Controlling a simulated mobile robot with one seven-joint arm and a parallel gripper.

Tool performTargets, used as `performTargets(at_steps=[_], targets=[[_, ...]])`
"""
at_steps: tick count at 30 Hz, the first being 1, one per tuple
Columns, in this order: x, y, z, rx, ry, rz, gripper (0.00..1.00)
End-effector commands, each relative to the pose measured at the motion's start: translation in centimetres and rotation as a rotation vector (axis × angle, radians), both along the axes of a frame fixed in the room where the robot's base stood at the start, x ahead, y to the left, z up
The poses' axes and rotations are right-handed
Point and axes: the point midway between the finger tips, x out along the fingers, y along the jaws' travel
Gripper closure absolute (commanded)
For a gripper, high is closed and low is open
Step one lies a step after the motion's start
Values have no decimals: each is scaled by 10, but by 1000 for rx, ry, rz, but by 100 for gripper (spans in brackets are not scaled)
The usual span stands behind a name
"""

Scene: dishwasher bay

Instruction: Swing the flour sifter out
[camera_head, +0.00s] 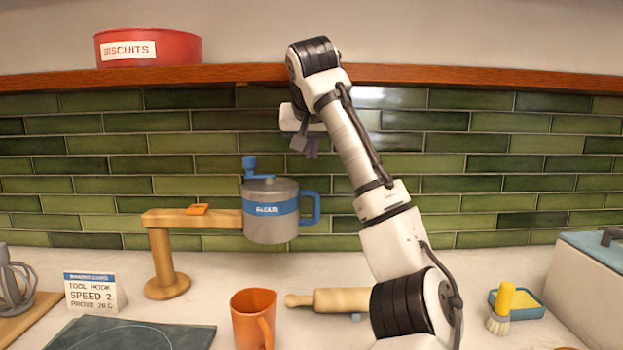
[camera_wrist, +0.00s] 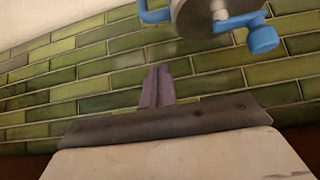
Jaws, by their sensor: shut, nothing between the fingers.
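The flour sifter (camera_head: 271,228) is a grey metal drum with a blue label band, a blue side handle (camera_head: 310,207) and a blue crank (camera_head: 250,168) on top. It hangs at the right end of a wooden arm (camera_head: 190,217) on a wooden post (camera_head: 164,265), clear of the counter. My gripper (camera_head: 312,150) is above and right of the sifter, apart from it, near the tiled wall. In the wrist view my gripper (camera_wrist: 158,85) is shut and empty. The sifter (camera_wrist: 192,18) shows at the top of that view, cut off by the edge, with its blue parts.
A sign (camera_head: 93,292) and dark mat (camera_head: 125,338) are left. A brush (camera_head: 501,310) and a grey box (camera_head: 592,275) are right. A shelf (camera_head: 230,74) with a red tin (camera_head: 170,48) runs above.

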Motion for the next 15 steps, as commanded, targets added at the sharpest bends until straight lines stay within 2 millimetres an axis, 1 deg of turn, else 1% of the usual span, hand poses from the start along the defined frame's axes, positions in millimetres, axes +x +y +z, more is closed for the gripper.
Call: performTargets(at_steps=[11, 15], targets=[[0, 0, 0, 0, 0, 0, 100], [4, 0, -4, 0, 0, 0, 100]])
